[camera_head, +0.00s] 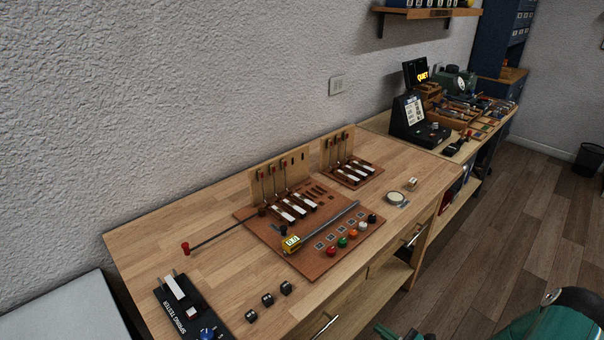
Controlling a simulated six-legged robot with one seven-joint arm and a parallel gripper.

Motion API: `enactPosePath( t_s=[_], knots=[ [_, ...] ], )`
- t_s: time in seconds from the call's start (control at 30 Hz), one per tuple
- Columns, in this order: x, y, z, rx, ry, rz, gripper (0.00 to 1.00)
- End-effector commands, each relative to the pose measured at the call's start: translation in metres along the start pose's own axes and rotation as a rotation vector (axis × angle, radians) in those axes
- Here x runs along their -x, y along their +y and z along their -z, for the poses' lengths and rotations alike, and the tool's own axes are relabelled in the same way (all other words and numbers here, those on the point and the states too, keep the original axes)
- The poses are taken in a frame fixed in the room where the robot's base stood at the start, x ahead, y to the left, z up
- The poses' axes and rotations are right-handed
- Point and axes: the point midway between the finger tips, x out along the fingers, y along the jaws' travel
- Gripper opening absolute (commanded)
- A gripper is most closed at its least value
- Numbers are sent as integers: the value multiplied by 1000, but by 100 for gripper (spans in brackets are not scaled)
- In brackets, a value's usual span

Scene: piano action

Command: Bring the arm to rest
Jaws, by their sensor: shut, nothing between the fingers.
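My gripper is not in view in the head view, so I cannot see its jaws. Green and black parts, which look like mine, show at the bottom right edge, apart from the bench. The wooden workbench (165,240) stands along the wall. On it lies a reddish-brown board (320,262) with a piano action model (290,208), whose upright hammers stand before a light wooden back panel. A second, smaller action model (355,172) stands behind it to the right.
A rod with a red end (185,248) lies left of the board. A yellow gauge (291,243) and colored buttons (342,242) are on the board. Black blocks (267,299) and a black spring tester (185,305) sit in front. The wooden floor (510,225) at right is open.

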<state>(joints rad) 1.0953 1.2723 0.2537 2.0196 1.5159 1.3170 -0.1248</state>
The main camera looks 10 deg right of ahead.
Motion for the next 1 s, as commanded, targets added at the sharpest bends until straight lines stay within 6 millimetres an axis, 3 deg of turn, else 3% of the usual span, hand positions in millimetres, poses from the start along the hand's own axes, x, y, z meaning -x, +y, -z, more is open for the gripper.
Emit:
enactPosePath(
  t_s=[0.17,0.57,1.0],
  knots=[
    [-8,6,-22,71,28,-100,0],
    [-34,58,-122,464,200,-611,0],
    [-32,119,-218,968,398,-1078,0]
  ],
)
